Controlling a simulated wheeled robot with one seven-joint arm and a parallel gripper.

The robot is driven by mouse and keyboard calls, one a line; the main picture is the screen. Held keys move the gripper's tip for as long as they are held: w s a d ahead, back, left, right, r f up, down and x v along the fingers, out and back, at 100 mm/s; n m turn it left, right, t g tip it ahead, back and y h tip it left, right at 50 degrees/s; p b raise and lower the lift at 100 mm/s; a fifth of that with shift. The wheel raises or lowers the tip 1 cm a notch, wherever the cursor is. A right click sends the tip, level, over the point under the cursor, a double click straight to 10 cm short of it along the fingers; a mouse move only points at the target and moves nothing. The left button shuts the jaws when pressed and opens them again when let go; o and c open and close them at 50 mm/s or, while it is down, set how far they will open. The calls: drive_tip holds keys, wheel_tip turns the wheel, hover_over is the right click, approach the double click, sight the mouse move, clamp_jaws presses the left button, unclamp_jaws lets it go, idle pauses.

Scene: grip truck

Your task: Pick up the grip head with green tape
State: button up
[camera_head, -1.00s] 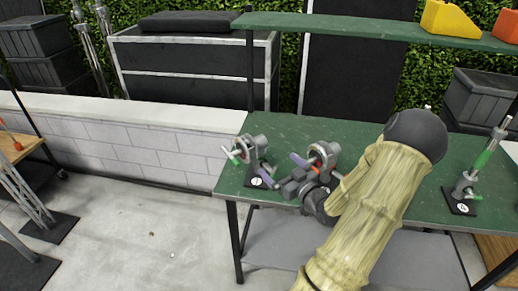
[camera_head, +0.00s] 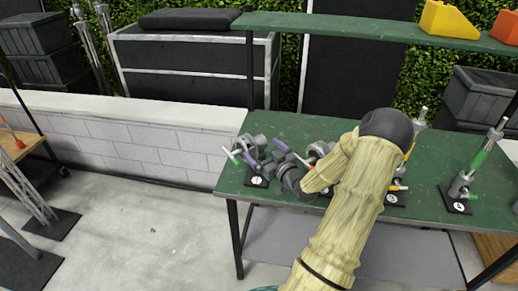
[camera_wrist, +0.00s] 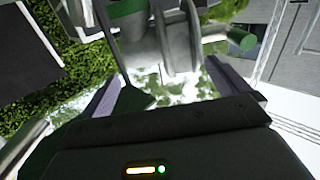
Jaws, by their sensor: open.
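A grey grip head (camera_head: 244,146) with a green-ended handle (camera_head: 233,157) stands on a black base at the left end of the green table. My gripper (camera_head: 265,152) is open at its right side, its purple fingers close to it and partly overlapping it. In the wrist view, a grey metal head (camera_wrist: 176,45) with a green end (camera_wrist: 240,39) lies just beyond and between my open fingers (camera_wrist: 172,92). Whether they touch it cannot be told.
The green table (camera_head: 300,122) also holds a grip head with red (camera_head: 320,149), partly hidden by my arm, and one with yellow behind my arm. A stand with a green sleeve (camera_head: 481,155) is at the right. A shelf (camera_head: 340,27) runs above the back.

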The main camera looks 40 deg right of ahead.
sight(258, 143)
drive_tip(key=w, duration=0.3)
drive_tip(key=w+p, duration=0.1)
drive_tip(key=shift+w+d+r, duration=0.15)
drive_tip(key=shift+d, duration=0.15)
drive_tip(key=c, duration=1.8)
drive_tip(key=shift+r, duration=0.1)
wheel_tip(258, 143, up, 10)
drive_tip(key=b, duration=0.1)
drive_tip(key=shift+a, duration=0.1)
